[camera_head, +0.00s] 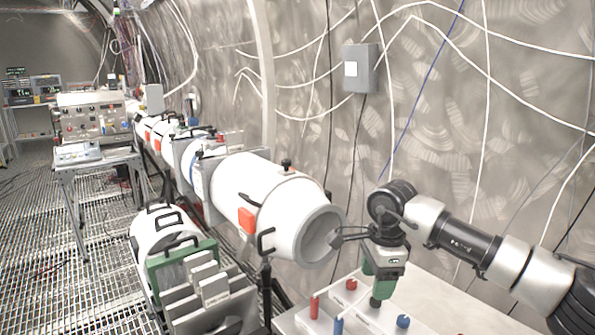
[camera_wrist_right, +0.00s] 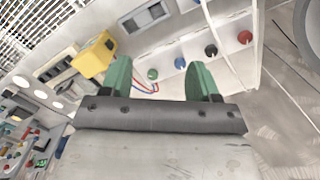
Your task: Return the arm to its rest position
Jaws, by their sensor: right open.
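My right arm (camera_head: 470,240) comes in from the right in the head view and bends down at the wrist. My right gripper (camera_head: 374,285) points down above a white bench (camera_head: 440,300) that carries red, blue and green knobs. In the right wrist view its two green fingers (camera_wrist_right: 160,80) stand apart with nothing between them. Beyond the fingers are a panel with coloured knobs (camera_wrist_right: 210,50) and a yellow block (camera_wrist_right: 94,55). My left gripper is not in the head view.
A white cylinder (camera_head: 265,190) with an open end lies close to the left of my right wrist. A green-framed rack (camera_head: 165,268) stands at the lower middle. A grey wall box (camera_head: 360,68) hangs on the curved wall. Grated floor (camera_head: 40,240) lies open at left.

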